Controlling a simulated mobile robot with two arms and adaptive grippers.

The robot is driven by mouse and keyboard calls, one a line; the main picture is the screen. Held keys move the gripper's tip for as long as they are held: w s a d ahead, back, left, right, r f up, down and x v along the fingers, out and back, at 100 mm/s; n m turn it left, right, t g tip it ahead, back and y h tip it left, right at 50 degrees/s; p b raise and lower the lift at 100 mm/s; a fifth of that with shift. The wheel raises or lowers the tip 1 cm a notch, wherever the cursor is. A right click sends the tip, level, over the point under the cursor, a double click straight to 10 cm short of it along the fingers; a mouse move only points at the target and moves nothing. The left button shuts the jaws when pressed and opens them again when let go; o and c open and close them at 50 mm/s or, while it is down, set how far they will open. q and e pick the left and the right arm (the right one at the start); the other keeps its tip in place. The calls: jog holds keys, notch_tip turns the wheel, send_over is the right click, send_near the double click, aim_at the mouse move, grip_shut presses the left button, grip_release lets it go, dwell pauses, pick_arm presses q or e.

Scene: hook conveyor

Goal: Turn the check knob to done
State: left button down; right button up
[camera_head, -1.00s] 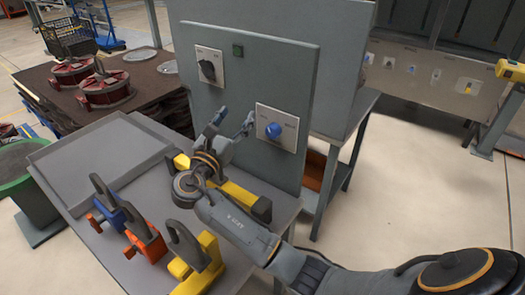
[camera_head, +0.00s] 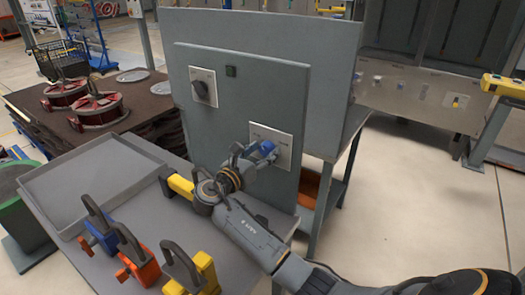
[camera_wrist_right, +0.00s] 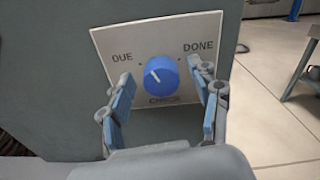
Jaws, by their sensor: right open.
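The check knob (camera_wrist_right: 162,78) is round and blue, on a white plate (camera_wrist_right: 185,40) marked DUE at left, DONE at right and CHECK below. Its white pointer mark points up and left, toward DUE. In the head view the knob (camera_head: 267,147) sits on the right of the grey panel, partly covered by my fingers. My right gripper (camera_head: 250,155) is open in front of it. In the right wrist view its two fingers (camera_wrist_right: 165,92) stand left and right of the knob, with gaps visible on both sides. My left gripper is not in view.
Blue, orange and yellow hook-like items (camera_head: 130,245) stand on the grey table below my arm, beside an empty tray (camera_head: 95,180).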

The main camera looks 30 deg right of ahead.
jog(key=c, duration=1.2)
